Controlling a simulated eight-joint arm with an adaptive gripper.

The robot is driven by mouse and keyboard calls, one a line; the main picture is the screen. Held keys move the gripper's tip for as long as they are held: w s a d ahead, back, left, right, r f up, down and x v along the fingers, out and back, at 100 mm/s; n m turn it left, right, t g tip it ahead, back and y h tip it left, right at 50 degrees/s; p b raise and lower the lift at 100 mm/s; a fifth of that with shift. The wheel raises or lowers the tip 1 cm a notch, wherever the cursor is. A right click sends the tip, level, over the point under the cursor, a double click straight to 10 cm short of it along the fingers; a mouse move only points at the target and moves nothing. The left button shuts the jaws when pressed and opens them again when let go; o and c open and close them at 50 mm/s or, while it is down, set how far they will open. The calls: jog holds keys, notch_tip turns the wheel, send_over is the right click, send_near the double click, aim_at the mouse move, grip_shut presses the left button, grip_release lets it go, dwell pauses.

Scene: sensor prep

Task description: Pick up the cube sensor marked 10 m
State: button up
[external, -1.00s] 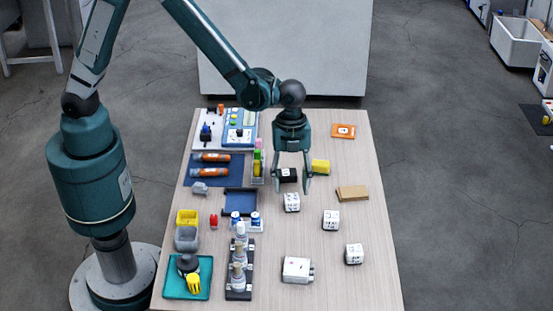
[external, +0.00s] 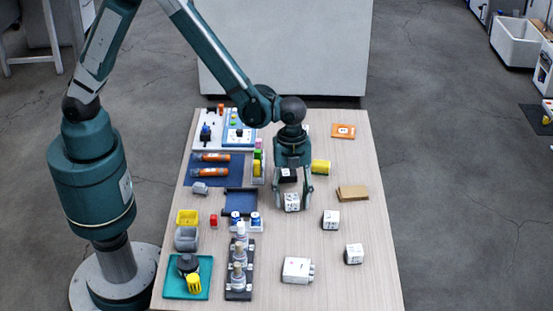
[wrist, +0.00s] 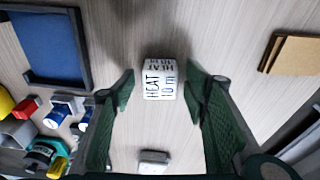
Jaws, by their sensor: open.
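The white cube sensor (external: 292,202) stands on the table below my gripper. In the wrist view the cube (wrist: 160,80) shows the black print "HEAT" and "10 m" on its face. My gripper (external: 293,207) is open and points down, with one finger on each side of the cube. In the wrist view the fingers (wrist: 159,86) are spread wide, and gaps show between them and the cube. I cannot tell exactly how high the fingertips are above the table.
Two similar white cubes (external: 331,220) and (external: 354,254) stand to the right and nearer. A blue tray (external: 240,202) lies left, a brown block (external: 353,193) right.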

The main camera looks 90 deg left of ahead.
jog(key=shift+f, duration=0.25)
jog(key=shift+c, duration=0.5)
jog(key=c, duration=0.9)
